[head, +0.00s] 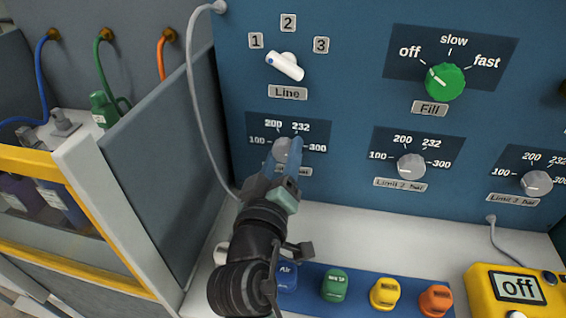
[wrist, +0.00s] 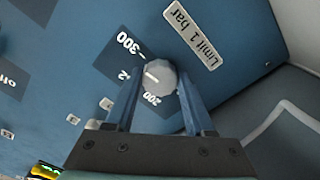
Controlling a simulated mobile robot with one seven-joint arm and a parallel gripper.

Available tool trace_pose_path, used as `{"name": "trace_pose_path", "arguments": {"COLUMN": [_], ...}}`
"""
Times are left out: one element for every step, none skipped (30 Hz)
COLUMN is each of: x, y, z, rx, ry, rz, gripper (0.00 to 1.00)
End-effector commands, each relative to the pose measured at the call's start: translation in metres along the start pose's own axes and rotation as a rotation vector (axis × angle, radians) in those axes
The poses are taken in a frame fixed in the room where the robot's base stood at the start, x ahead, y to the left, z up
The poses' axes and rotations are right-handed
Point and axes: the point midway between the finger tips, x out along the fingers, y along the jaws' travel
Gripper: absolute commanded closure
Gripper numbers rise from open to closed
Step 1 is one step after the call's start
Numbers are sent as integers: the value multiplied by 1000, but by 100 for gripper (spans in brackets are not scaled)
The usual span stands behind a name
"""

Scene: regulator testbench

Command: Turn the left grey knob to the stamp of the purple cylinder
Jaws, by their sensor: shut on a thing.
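The left grey knob (head: 282,150) sits on the blue panel above a label partly hidden by my gripper. In the wrist view the knob (wrist: 162,78) is round and grey, beside the label "Limit 1 bar". Its white pointer mark leans toward the side between 232 and 300; the exact reading is unclear. My gripper (head: 281,165) has one finger on each side of the knob and is shut on it. Dark purple shapes (head: 20,194) stand behind the yellow rail at the left. No stamp on them is legible.
Two more grey knobs (head: 411,166) (head: 537,183), a green Fill knob (head: 445,81) and a white Line lever (head: 285,66) are on the panel. A grey hose (head: 191,70) hangs left of my gripper. Coloured caps (head: 385,293) and a yellow meter (head: 490,290) stand below.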

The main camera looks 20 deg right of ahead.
Motion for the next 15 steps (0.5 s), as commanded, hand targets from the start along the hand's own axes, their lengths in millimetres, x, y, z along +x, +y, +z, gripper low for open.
{"name": "trace_pose_path", "arguments": {"x": [0,0,0,0,0,0,0,0,0,0,0,0,0,0,0], "y": [-2,-2,-2,-2,-2,-2,-2,-2,-1,-1,-1,-1,-1,-1,-1], "z": [2,2,2,2,2,2,2,2,2,2,2,2,2,1,1], "rx": [25,38,54,65,75,86,93,100,108,113,117,120,123,124,126], "ry": [-2,-2,-2,-2,-2,-2,-3,-3,-3,-3,-4,-4,-4,-4,-4], "rz": [-1,-1,-1,-1,-1,-1,-1,-1,-1,-2,-2,-2,-2,-2,-2], "gripper": [100,100,100,100,100,100,100,100,100,100,100,100,100,100,100]}}
